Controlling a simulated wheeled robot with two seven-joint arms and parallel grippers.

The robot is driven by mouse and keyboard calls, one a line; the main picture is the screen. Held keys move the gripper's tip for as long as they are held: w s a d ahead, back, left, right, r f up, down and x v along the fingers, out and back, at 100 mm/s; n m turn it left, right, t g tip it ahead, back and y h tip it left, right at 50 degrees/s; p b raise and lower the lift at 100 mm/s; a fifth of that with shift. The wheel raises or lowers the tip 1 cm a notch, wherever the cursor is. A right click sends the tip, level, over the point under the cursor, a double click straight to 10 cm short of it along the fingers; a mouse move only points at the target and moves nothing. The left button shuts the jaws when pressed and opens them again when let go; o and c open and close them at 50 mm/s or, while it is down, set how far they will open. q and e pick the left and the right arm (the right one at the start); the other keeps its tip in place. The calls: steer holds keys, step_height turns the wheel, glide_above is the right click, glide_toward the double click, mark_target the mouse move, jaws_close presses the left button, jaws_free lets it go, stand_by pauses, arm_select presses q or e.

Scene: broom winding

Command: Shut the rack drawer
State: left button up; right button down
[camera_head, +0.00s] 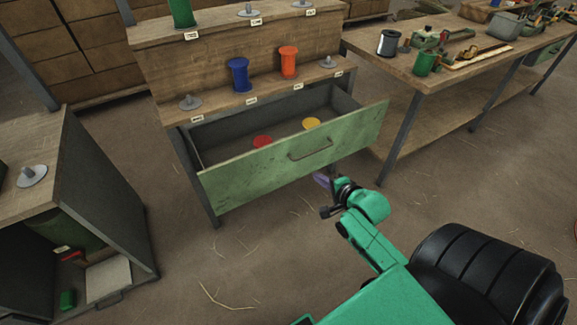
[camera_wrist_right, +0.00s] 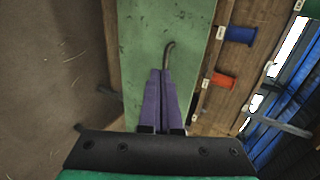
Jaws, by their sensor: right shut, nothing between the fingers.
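The rack drawer (camera_head: 295,158) is pulled out from the wooden rack, and its green front stands well clear of the rack. Inside lie a red disc (camera_head: 262,141) and a yellow disc (camera_head: 311,123). A dark bar handle (camera_head: 311,150) is on the front; it also shows in the right wrist view (camera_wrist_right: 169,55). My right gripper (camera_head: 321,180) is just in front of the drawer front, below and right of the handle. In the right wrist view its purple fingers (camera_wrist_right: 162,75) are shut with nothing between them and point toward the green front. Whether they touch it cannot be told. My left gripper is not in view.
The rack (camera_head: 220,99) holds a blue spool (camera_head: 239,74), an orange spool (camera_head: 288,62) and grey pegs. A workbench (camera_head: 415,78) with tools stands at right. A cabinet (camera_head: 112,200) stands at left. The floor in front of the drawer is open, with scattered straw.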

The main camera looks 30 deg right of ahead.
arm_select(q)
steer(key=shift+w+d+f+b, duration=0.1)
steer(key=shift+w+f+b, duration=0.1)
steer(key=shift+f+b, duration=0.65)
arm_select(e)
steer(key=r+x, duration=0.1)
steer(key=x, duration=1.1)
steer(key=shift+w, duration=0.25)
steer(key=shift+d+f, duration=0.1)
